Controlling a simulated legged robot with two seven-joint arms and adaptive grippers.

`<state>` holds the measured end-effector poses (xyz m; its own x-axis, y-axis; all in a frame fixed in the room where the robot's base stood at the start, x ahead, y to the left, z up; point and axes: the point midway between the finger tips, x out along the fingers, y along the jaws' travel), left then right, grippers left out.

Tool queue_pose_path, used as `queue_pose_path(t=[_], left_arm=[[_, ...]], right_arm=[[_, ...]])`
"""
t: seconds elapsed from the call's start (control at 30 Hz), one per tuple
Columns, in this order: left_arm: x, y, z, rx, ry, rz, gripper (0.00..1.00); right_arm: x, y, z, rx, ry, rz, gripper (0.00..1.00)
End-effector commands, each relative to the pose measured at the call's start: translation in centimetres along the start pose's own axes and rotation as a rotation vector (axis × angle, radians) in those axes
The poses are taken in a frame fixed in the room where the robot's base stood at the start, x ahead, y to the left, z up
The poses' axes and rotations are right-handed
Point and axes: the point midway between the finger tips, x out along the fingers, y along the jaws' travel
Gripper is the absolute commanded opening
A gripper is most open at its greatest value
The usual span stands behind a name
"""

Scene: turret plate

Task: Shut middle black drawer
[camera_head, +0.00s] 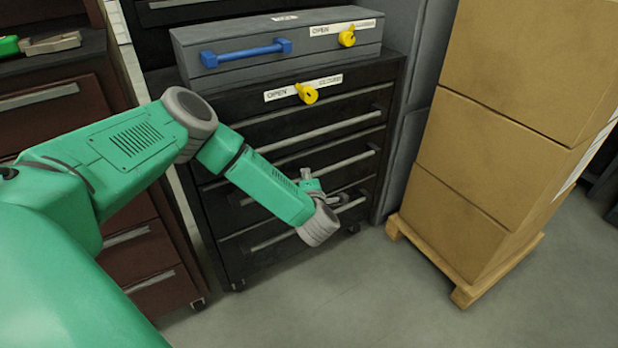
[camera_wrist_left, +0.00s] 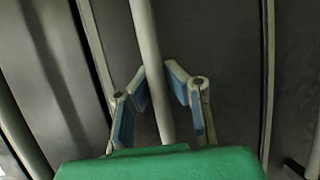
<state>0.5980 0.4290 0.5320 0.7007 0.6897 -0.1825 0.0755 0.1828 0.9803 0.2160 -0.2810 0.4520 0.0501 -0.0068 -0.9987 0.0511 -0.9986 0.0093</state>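The black drawer cabinet (camera_head: 215,207) stands in the middle of the head view, with several drawers and long grey bar handles. A middle drawer handle (camera_head: 357,160) shows above my left gripper (camera_head: 325,191). The drawer fronts look about flush, and I cannot tell whether any stands slightly out. My left gripper is low in front of the cabinet, its fingers apart. In the left wrist view, a grey handle bar (camera_wrist_left: 146,35) runs between the fingers (camera_wrist_left: 160,82). I cannot tell whether they touch it. My arm hides part of the lower drawers. My right gripper is out of view.
A grey box with a blue handle (camera_head: 245,52) sits on the cabinet, and yellow knobs (camera_head: 306,93) mark open and closed. Stacked cartons (camera_head: 495,150) on a wooden pallet (camera_head: 468,293) stand right. Brown drawers (camera_head: 55,115) stand left. The floor (camera_head: 350,300) in front is clear.

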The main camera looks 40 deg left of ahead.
Motion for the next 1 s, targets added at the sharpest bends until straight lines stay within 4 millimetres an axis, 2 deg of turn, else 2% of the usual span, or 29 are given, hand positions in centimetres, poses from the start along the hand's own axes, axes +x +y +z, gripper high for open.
queue_pose_path(t=[0.03,0.07,0.37,0.47,0.57,0.9,1.0], left_arm=[[0.0,-0.1,0.0,0.001,0.0,-0.001,0.3],[0.0,-0.1,0.0,0.001,0.0,-0.001,0.34],[-0.1,0.1,0.1,0.002,0.0,0.002,0.34],[-0.7,0.0,0.1,0.001,0.0,0.0,0.34],[-2.2,-0.1,0.1,0.001,-0.002,-0.002,0.34],[-9.2,-0.2,0.1,0.002,-0.003,-0.004,0.34],[-10.6,-0.2,0.1,0.001,-0.001,-0.002,0.34]], right_arm=[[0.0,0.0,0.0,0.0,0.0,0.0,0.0],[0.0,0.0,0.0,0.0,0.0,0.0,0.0],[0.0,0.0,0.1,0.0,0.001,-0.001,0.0],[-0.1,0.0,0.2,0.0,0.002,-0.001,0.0],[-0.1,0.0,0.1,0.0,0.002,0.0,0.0],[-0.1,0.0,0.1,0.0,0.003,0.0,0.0],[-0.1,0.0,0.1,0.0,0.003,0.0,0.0]])
